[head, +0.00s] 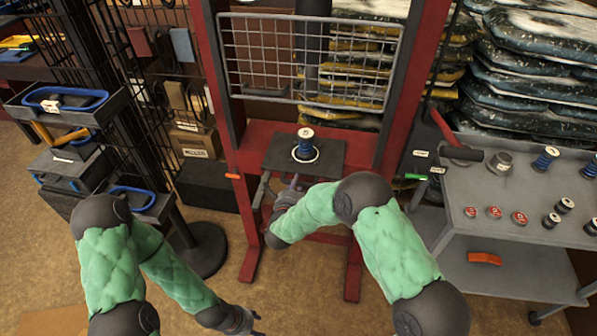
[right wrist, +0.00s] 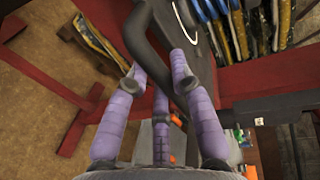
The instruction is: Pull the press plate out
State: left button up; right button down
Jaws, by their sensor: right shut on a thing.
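The dark press plate (head: 333,153) lies flat in the red press frame, under the wire guard. A blue spool with a white top (head: 305,146) stands upright on it, inside a white ring. A dark curved handle (head: 260,190) shows at the plate's front left. My right gripper (head: 293,184) is at the plate's front edge. In the right wrist view its purple fingers (right wrist: 160,72) are closed around the black handle bar (right wrist: 138,35). Part of the plate (right wrist: 203,45) with the white ring's edge shows beyond. My left gripper (head: 250,320) is low at the bottom, away from the press; its fingers are too small to read.
The red press frame (head: 220,90) has uprights on both sides and a wire guard (head: 310,60) above the plate. A grey cart (head: 500,180) with spools and red-topped parts stands at right. A black rack with trays (head: 60,115) stands at left. Floor is free in front.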

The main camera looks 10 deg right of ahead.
jog(key=f+v, duration=0.2)
jog(key=v, duration=0.9)
jog(key=shift+s+f, duration=0.2)
jog(key=shift+s, duration=0.1)
jog(key=shift+a, duration=0.1)
jog(key=c, duration=1)
grip_release()
jog(key=shift+c, duration=0.2)
jog(key=v, duration=1.2)
jog(key=shift+w+f, duration=0.1)
